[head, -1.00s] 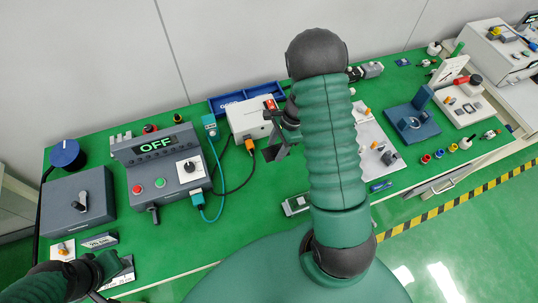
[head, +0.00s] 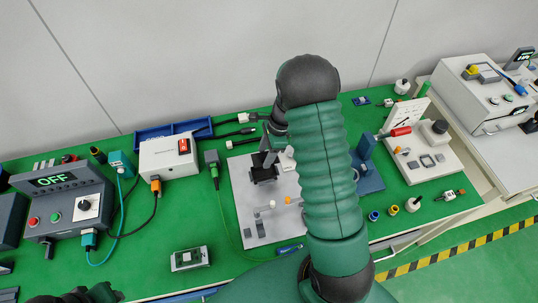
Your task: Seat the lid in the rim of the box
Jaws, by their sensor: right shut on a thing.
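A small light-grey box (head: 190,258) lies on the green bench top at lower centre-left, with a darker inside showing within its pale rim. My right gripper (head: 266,150) is shut on a small dark-grey part, which looks like the lid (head: 264,159). It is over the pale board, up and to the right of the box and well apart from it. My own right arm hides part of the gripper, and the lid's edges are too small to make out. My left arm shows only at the bottom left edge; its gripper is out of view.
The pale board (head: 245,190) carries knobs and small blocks near my right gripper. A white box with a red switch (head: 170,157), a blue tray (head: 160,133) and the OFF control unit (head: 65,200) stand left. Cables cross the bench. Bench is clear around the small box.

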